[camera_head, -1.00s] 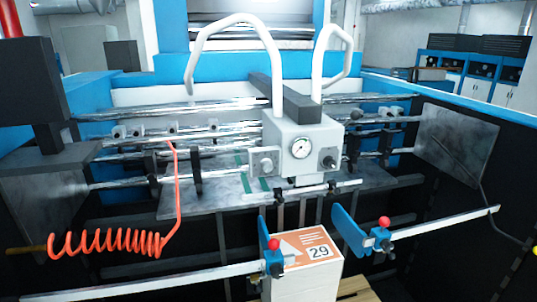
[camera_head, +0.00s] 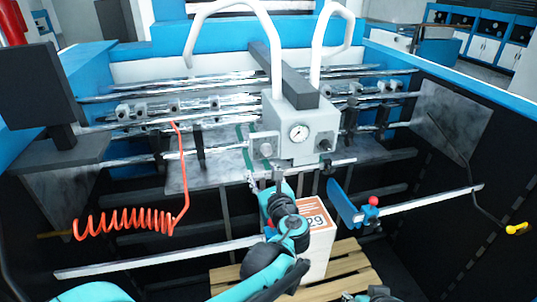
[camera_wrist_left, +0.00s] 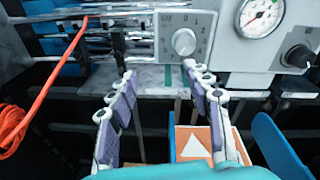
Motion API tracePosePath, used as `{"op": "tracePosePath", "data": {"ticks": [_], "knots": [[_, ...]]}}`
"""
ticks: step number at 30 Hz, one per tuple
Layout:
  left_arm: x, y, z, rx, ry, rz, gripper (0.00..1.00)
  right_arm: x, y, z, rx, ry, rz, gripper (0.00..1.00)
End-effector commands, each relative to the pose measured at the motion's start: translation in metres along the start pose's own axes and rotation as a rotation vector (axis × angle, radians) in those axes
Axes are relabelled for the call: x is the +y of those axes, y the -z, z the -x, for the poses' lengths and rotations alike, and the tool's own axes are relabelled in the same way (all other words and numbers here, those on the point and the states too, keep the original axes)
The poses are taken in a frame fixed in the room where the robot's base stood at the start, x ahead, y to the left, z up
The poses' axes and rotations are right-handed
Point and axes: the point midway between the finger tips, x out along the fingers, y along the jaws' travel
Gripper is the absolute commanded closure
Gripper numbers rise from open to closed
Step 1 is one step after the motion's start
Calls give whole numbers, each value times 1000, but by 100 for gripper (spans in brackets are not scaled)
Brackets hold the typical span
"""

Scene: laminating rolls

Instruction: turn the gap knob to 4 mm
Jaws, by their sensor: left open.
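A round silver knob (camera_wrist_left: 184,42) sits on a light plate with printed numbers (camera_wrist_left: 197,21) around it. In the head view the knob (camera_head: 266,149) is on the left side of the grey gauge box (camera_head: 318,125). The knob's exact setting is too small to read. My left gripper (camera_head: 268,181) is below the knob in the head view. In the left wrist view its two pale-jointed fingers (camera_wrist_left: 160,74) are spread and empty, pointing toward the knob and apart from it.
A round gauge (camera_wrist_left: 260,17) and a black knob (camera_wrist_left: 298,56) are right of the silver knob. An orange coiled hose (camera_head: 125,221) hangs at left. A paper stack with an orange label (camera_head: 316,250) stands below, beside a blue guide (camera_head: 344,206). Metal bars run across behind.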

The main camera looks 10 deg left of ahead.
Motion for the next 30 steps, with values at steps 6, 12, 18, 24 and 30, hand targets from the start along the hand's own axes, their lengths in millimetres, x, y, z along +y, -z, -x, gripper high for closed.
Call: {"op": "tracePosePath", "data": {"ticks": [6,12,18,24,30], "knots": [[-38,0,-3,-94,54,-218,50,0,0,0,0,0,0,58],[-39,-3,-32,-96,51,-223,50,0,1,1,0,0,0,58],[-42,-6,-62,-95,52,-221,50,0,1,2,0,0,0,58],[-42,-7,-76,-94,53,-220,50,0,2,2,0,0,0,58],[-42,-7,-77,-94,54,-219,50,0,2,2,0,0,0,58]]}}
